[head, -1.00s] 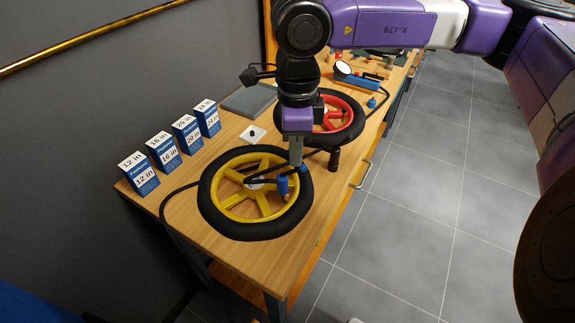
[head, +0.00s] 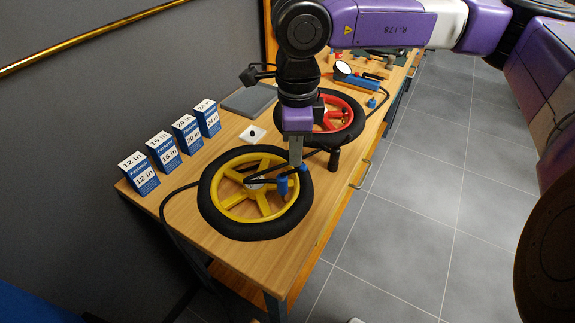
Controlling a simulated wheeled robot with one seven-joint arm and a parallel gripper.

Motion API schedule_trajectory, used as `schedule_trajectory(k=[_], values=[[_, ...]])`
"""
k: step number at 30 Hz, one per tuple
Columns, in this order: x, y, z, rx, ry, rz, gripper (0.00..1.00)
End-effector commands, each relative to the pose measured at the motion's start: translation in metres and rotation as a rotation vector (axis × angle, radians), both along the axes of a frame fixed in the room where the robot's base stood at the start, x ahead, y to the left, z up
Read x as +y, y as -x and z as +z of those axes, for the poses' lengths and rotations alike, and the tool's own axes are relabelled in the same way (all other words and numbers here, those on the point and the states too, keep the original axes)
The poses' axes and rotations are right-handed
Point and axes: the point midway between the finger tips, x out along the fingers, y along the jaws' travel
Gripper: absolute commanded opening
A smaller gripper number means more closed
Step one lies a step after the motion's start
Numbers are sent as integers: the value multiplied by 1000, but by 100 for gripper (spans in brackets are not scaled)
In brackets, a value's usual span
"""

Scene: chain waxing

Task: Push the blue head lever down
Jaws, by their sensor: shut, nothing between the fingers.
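The yellow wheel (head: 238,205) with a black tyre lies flat on the wooden bench. A blue head (head: 282,184) on the end of a black hose stands over the right side of the wheel. A small blue lever part (head: 303,168) shows right at my fingertips. My gripper (head: 297,163) points down with its fingers shut and nothing between them. Its tips are at or very near the blue lever part; I cannot tell if they touch. The fingers hide some of the hose and head.
A red wheel (head: 354,127) with a black tyre lies behind my gripper. A pump with a round gauge (head: 342,69) stands further back. Several blue size boxes (head: 138,173) line the left edge. A grey slab (head: 249,99) and a white square plate (head: 252,134) lie near the wall.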

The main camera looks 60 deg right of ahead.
Motion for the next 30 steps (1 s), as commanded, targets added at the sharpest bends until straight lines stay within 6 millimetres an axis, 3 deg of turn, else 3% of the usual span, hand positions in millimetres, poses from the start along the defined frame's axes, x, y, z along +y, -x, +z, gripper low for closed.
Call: schedule_trajectory(k=[30], values=[[-2, 3, -12, 0, 0, 0, 0]])
